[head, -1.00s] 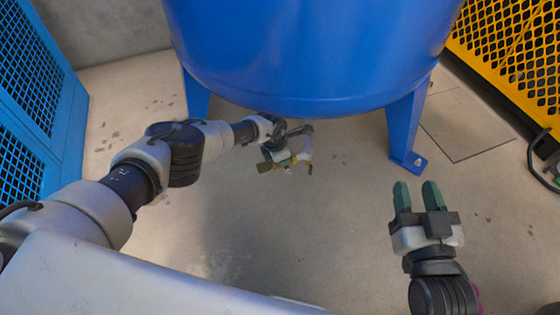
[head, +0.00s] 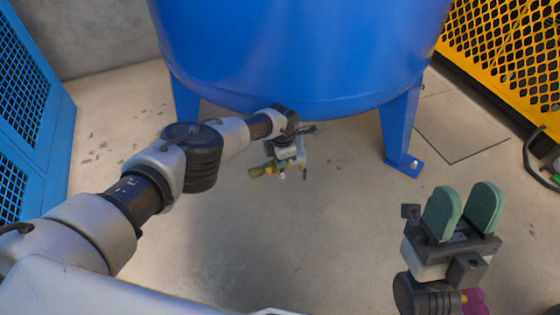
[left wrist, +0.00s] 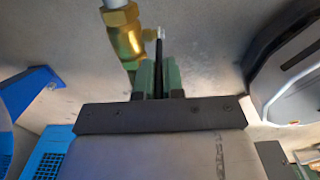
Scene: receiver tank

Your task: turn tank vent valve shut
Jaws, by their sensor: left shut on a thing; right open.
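The blue tank (head: 300,55) stands on legs, and a brass valve (head: 262,170) shows low beneath its front. The brass valve body (left wrist: 125,35) is larger in the left wrist view, with a pale pipe above it. My left gripper (left wrist: 157,78) has its green fingers shut on a thin dark valve lever (left wrist: 159,52), seen edge-on just right of the brass body. In the head view my left wrist hides most of the lever and fingers. My right gripper (head: 463,208) is open and empty at the lower right, away from the valve.
A blue mesh panel (head: 30,100) stands at the left and a yellow mesh guard (head: 500,55) at the right. A tank leg (head: 400,130) comes down right of the valve. The concrete floor (head: 340,220) between my arms is clear.

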